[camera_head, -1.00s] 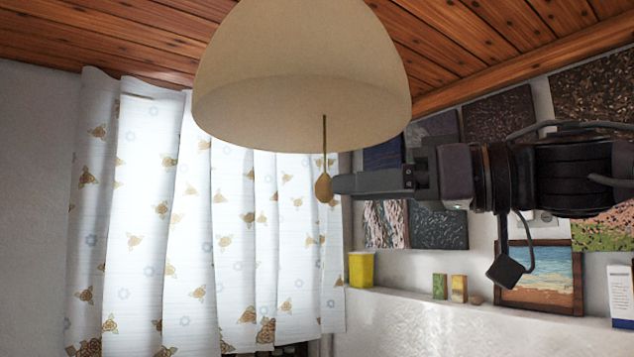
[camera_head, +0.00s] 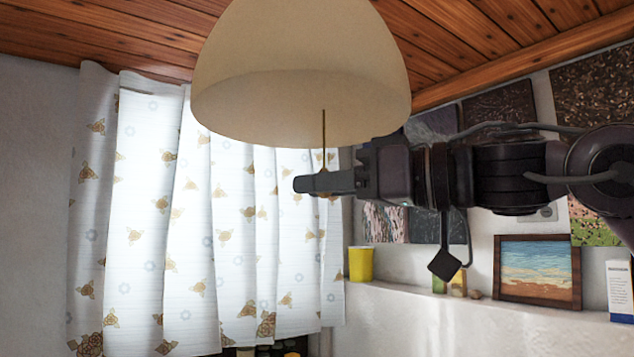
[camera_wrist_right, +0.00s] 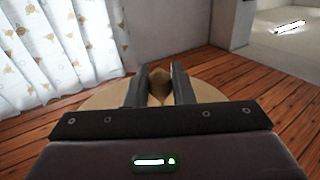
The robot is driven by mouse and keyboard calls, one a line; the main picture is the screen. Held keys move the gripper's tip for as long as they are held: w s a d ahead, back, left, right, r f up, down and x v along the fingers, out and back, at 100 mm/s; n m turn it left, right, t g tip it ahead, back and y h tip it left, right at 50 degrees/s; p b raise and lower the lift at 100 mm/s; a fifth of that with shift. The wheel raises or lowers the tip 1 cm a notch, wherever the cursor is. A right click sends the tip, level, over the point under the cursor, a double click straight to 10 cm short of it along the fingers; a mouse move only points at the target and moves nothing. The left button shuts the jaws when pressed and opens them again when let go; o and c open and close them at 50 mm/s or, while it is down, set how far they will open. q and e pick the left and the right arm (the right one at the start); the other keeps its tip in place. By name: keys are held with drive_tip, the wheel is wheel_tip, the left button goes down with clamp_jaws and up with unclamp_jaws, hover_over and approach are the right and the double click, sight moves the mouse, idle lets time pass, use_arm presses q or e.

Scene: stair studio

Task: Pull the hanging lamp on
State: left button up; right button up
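The hanging lamp (camera_head: 300,70) has a cream dome shade, unlit, high in the head view. Its thin brown pull cord (camera_head: 323,138) hangs straight down from under the shade. My right gripper (camera_head: 300,184) reaches in from the right at the cord's lower end and hides most of the pull knob in the head view. In the right wrist view the brown knob (camera_wrist_right: 159,83) sits between the two fingers (camera_wrist_right: 159,70), which stand apart by about its width. I cannot tell whether they press on it. The shade's rim (camera_wrist_right: 100,97) shows behind the fingers. My left gripper is out of view.
White flowered curtains (camera_head: 200,230) hang behind the lamp. On the right, a ledge (camera_head: 430,305) bears a yellow cup (camera_head: 361,264), a framed seascape (camera_head: 537,272) and small items. Wooden planks (camera_head: 110,35) cover the ceiling. Free air lies below the gripper.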

drive_tip(key=c, duration=0.3)
drive_tip(key=shift+f, duration=0.15)
drive_tip(key=shift+f+b, duration=0.85)
drive_tip(key=shift+f, duration=0.1)
drive_tip(key=o, duration=1)
drive_tip(key=shift+c, duration=0.2)
drive_tip(key=shift+d, duration=0.1)
